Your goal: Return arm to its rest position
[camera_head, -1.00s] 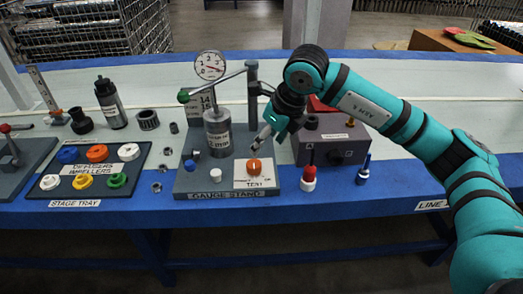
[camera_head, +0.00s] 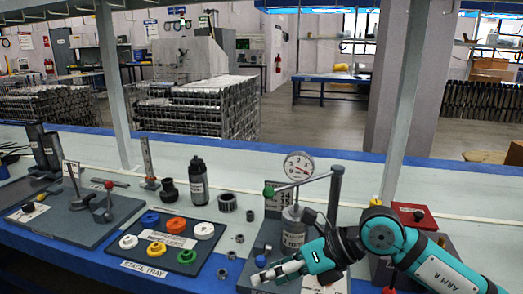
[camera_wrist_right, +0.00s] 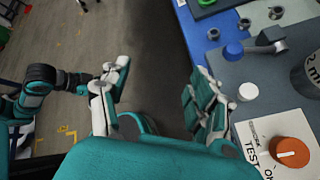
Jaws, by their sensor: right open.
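My right gripper (camera_head: 278,272) is teal with pale fingertips. In the head view it is over the front of the grey gauge stand (camera_head: 262,240), close to the blue cap (camera_head: 261,261). In the right wrist view the gripper (camera_wrist_right: 160,95) is open and empty, with floor showing between its fingers. The orange knob (camera_wrist_right: 290,152) on its white test card (camera_wrist_right: 262,135) is to the right of the fingers there.
In the right wrist view, open floor (camera_wrist_right: 150,45) lies beside the blue table edge (camera_wrist_right: 192,35).

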